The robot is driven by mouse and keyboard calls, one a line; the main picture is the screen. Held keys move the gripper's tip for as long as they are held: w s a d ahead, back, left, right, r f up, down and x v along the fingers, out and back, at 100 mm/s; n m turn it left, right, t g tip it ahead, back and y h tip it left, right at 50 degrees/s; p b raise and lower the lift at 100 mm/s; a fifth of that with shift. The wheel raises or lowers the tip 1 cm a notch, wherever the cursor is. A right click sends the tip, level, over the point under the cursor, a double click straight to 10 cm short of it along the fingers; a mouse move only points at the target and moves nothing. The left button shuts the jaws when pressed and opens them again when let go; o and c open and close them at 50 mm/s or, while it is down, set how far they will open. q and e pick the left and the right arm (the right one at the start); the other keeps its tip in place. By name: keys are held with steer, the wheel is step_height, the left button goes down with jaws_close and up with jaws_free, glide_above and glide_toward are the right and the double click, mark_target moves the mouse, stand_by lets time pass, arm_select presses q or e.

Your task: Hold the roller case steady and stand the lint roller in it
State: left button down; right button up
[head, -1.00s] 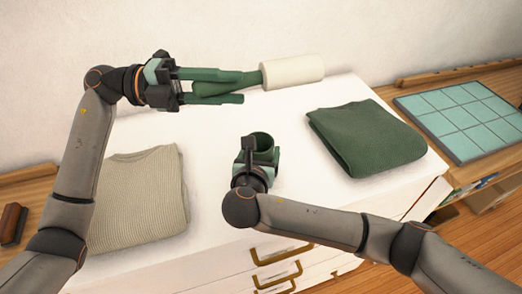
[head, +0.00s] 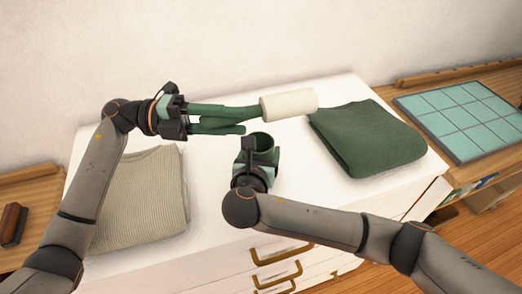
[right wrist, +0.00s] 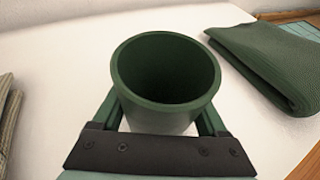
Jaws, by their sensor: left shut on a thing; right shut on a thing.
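The lint roller has a white cylinder head (head: 289,105) and a green handle. My left gripper (head: 222,122) is shut on its handle and holds it roughly level above the dresser, with the white head pointing right. The roller case is a green, open-topped round cup (head: 263,143). It stands upright on the dresser top, below the lint roller in the head view. My right gripper (right wrist: 165,118) is shut around the case, one finger on each side. In the right wrist view the case (right wrist: 166,78) looks empty, its dark inside visible.
The white dresser top (head: 215,220) carries a folded beige knit (head: 140,195) at left and a folded green garment (head: 365,138) at right. A teal tiled mat (head: 462,118) lies on the wooden surface further right. A brown brush-like object (head: 13,224) lies far left.

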arm_select(q)
steer(key=shift+f, duration=2.3)
steer(key=shift+c, duration=2.2)
jaws_free()
steer(key=shift+a, duration=0.1)
steer(key=w+a, duration=0.1)
steer(key=a, duration=1)
steer(key=shift+a, duration=0.4)
